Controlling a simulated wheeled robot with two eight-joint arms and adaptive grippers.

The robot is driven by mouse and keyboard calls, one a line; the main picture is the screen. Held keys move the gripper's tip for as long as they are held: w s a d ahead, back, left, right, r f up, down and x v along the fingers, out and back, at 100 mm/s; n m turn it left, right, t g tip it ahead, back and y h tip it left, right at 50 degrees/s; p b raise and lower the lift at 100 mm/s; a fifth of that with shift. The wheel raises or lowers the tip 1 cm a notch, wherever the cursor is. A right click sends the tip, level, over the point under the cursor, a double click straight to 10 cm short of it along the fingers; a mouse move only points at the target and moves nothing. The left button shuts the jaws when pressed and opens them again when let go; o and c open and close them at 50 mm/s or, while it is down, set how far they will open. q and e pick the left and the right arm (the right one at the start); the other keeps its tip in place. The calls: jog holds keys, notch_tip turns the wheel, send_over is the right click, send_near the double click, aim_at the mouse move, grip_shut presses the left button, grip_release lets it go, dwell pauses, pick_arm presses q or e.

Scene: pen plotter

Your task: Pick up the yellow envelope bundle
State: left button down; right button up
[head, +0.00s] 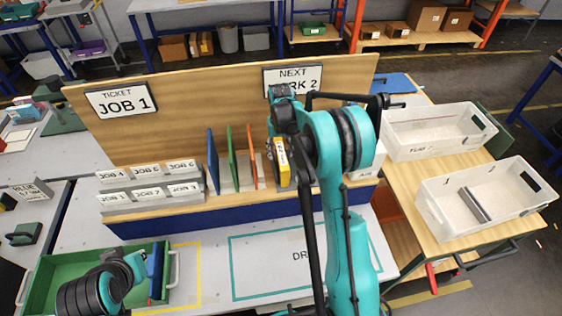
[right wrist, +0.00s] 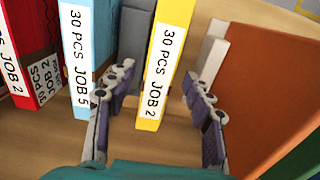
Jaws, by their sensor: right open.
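The yellow envelope bundle (head: 281,162) stands upright in the wooden rack, partly hidden by my right arm in the head view. In the right wrist view its white label on the yellow bundle (right wrist: 165,62) reads "30 PCS JOB 2". My right gripper (right wrist: 160,82) is open, with one finger on each side of the bundle; I cannot tell whether either finger touches it. In the head view my right gripper (head: 284,135) is above the rack. My left gripper (head: 135,265) is over the green tray, beside an upright blue piece; its jaws are unclear.
In the right wrist view, a light blue bundle (right wrist: 88,50) and a red bundle (right wrist: 35,50) stand to the left, and an orange divider (right wrist: 265,90) to the right. The green tray (head: 60,262) sits front left. White bins (head: 440,195) stand on the right.

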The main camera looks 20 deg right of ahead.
notch_tip(320, 180, down, 3)
jog(key=shift+d+f, duration=0.1)
jog(key=shift+f, duration=0.1)
grip_shut()
jog(key=shift+r, duration=0.15)
